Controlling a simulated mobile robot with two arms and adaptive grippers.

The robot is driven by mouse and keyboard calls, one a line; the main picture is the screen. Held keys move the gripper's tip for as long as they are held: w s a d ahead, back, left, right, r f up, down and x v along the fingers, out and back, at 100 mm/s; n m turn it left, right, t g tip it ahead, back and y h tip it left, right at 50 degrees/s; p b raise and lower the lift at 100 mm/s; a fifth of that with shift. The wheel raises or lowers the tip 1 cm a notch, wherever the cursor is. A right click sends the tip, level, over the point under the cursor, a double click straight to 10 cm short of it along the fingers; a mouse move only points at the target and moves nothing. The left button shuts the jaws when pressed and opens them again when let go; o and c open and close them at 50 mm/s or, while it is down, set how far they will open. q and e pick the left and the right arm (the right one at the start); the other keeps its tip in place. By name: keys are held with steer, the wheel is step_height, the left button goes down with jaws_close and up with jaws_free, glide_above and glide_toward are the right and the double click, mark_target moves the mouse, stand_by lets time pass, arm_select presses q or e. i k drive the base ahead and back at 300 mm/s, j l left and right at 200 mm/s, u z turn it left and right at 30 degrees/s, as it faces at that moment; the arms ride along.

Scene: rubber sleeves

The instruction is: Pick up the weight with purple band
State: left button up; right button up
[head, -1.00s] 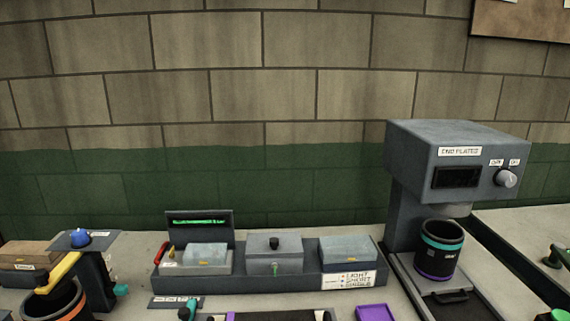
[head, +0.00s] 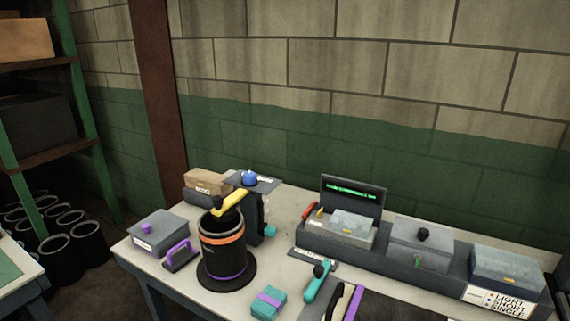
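A small teal block with a purple band (head: 268,302) lies on the table near the bottom edge of the head view. A black cylinder (head: 222,252) with an orange band near its top and a thin purple band near its base stands upright on a round black base to its upper left. A dark piece with a purple handle (head: 182,255) lies left of the cylinder. I cannot tell for certain which of these is the weight. Neither of my grippers shows in the head view.
A grey box with a purple knob (head: 157,233) sits at the table's left corner. A yellow-armed fixture with a blue knob (head: 249,178) stands behind the cylinder. A long grey tray (head: 405,262) holds boxes at right. A teal-handled tool (head: 317,283) lies in front.

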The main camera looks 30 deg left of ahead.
mark_target(173, 262)
steer(key=u, duration=1.75)
